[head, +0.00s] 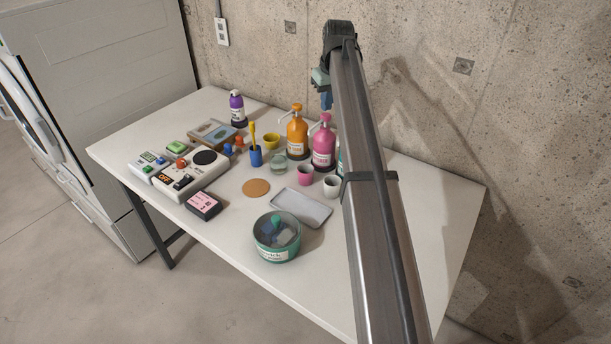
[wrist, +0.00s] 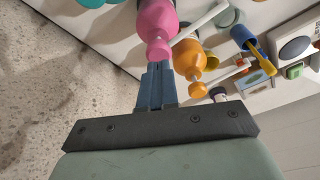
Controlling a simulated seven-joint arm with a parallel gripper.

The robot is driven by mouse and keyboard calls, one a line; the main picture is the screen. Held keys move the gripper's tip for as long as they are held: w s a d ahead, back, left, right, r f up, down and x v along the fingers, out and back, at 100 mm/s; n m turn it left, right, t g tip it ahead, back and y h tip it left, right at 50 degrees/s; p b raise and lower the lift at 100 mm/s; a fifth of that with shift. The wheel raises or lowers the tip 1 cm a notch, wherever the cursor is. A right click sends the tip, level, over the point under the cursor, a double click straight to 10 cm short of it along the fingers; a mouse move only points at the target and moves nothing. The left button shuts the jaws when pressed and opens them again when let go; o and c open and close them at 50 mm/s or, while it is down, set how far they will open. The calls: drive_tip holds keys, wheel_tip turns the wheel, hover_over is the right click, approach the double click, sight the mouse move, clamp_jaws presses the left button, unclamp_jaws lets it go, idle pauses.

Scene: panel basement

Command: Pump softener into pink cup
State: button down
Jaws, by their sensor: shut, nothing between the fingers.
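A pink pump bottle (head: 323,147) stands at the back of the table; its label is too small to read. Its white spout points left. An orange pump bottle (head: 297,135) stands just left of it. The pink cup (head: 305,176) stands upright in front of the pink bottle. My gripper (head: 326,101) is shut and empty, pointing down above the pink bottle. In the wrist view my blue fingers (wrist: 156,72) are close to the pink bottle's pump head (wrist: 159,49); I cannot tell whether they touch. A teal bottle (head: 340,161) is mostly hidden behind my arm.
A white cup (head: 331,186) stands right of the pink cup. A grey tray (head: 301,207) and a teal-rimmed bowl (head: 277,256) lie in front. A yellow bowl (head: 271,141), blue holder (head: 256,157) and purple bottle (head: 237,108) are left. The concrete wall (head: 430,90) is close behind.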

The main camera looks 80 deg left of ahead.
drive_tip(key=shift+f, duration=0.25)
idle(0.4)
drive_tip(key=shift+f, duration=0.35)
drive_tip(key=shift+f, duration=0.85)
drive_tip(key=shift+r, duration=1.4)
drive_tip(key=shift+r, duration=0.15)
